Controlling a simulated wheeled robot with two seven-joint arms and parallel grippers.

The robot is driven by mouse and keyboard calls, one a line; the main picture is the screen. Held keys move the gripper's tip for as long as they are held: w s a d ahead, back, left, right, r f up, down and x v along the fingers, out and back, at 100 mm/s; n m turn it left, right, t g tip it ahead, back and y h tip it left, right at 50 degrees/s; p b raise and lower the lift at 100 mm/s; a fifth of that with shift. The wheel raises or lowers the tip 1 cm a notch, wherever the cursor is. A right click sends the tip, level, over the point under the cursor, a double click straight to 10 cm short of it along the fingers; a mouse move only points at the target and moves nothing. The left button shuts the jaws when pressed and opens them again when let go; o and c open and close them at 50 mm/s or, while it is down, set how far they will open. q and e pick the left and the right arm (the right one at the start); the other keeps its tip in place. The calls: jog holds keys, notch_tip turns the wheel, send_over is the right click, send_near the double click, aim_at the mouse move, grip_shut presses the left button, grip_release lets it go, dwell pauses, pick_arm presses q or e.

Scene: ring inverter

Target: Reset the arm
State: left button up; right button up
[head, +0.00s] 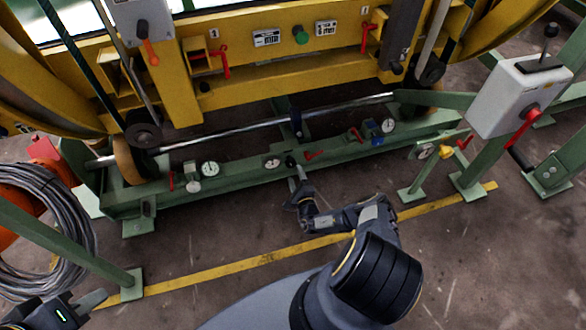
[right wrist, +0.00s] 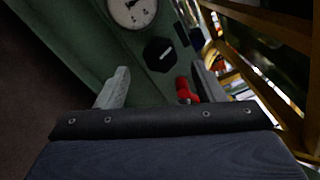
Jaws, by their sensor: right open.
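My right gripper (head: 299,180) reaches forward to the green beam (head: 235,175) of the machine. In the right wrist view its two grey fingers (right wrist: 160,70) are apart, with nothing held between them. A black hexagonal knob (right wrist: 159,54) shows ahead between the fingertips. A red handle (right wrist: 186,90) is close to the right finger; whether they touch I cannot tell. A white dial gauge (right wrist: 132,11) sits above the knob. My left gripper (head: 88,303) is at the bottom left corner of the head view, far from the beam; its jaw opening is unclear.
Gauges (head: 210,169) and red levers (head: 358,135) line the beam. A grey switch box (head: 505,95) with a red handle stands at the right. A cable coil (head: 45,225) hangs at the left. A yellow floor line (head: 240,264) crosses open floor.

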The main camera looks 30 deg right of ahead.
jog(key=v, duration=0.2)
jog(key=shift+s+a, duration=0.1)
jog(key=shift+s, duration=0.2)
